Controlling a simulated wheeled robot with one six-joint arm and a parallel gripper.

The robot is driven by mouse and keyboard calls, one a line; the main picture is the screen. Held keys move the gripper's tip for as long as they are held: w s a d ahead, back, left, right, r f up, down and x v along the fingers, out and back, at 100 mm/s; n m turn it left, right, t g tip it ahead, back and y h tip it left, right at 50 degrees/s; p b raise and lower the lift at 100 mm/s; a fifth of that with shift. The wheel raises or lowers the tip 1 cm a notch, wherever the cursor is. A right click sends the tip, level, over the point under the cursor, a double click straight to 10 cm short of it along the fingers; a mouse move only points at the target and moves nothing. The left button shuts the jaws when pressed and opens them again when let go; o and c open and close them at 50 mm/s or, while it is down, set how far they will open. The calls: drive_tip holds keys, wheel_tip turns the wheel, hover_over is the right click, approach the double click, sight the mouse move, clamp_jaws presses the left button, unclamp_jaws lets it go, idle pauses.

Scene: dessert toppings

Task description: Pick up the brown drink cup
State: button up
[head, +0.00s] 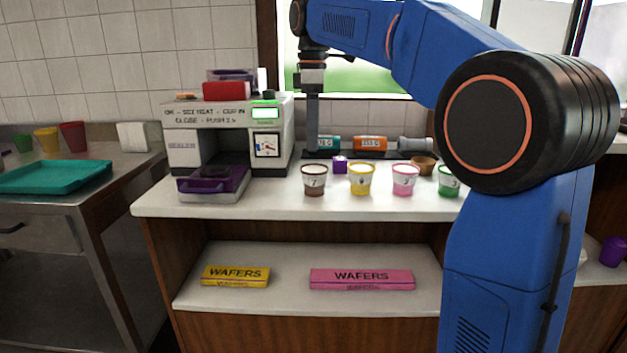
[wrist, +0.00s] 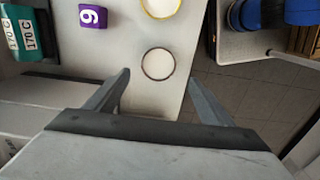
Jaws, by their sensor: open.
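The brown drink cup (head: 314,180) stands upright on the white counter, at the left end of a row of cups, with a white label marked 7. In the wrist view its round brown rim and pale top (wrist: 158,64) show just ahead of the gap between my fingers. My gripper (head: 312,150) points down above the counter near the brown cup; only one finger shows clearly in the head view. In the wrist view both fingers of my gripper (wrist: 160,78) are spread apart with nothing held. The exact height above the cup is hard to tell.
A yellow cup (head: 361,179) stands close to the right, then a pink cup (head: 405,179) and a green cup (head: 448,182). A purple cube (head: 340,165) sits behind. A white machine (head: 230,135) with a purple tray (head: 213,181) stands left. The counter's front strip is clear.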

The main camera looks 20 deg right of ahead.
sight(315, 168)
drive_tip(key=f, duration=1)
drive_tip(key=shift+w+d+f, duration=0.15)
drive_tip(key=shift+d+f, duration=0.05)
drive_tip(key=shift+f, duration=0.05)
drive_tip(key=c, duration=1.2)
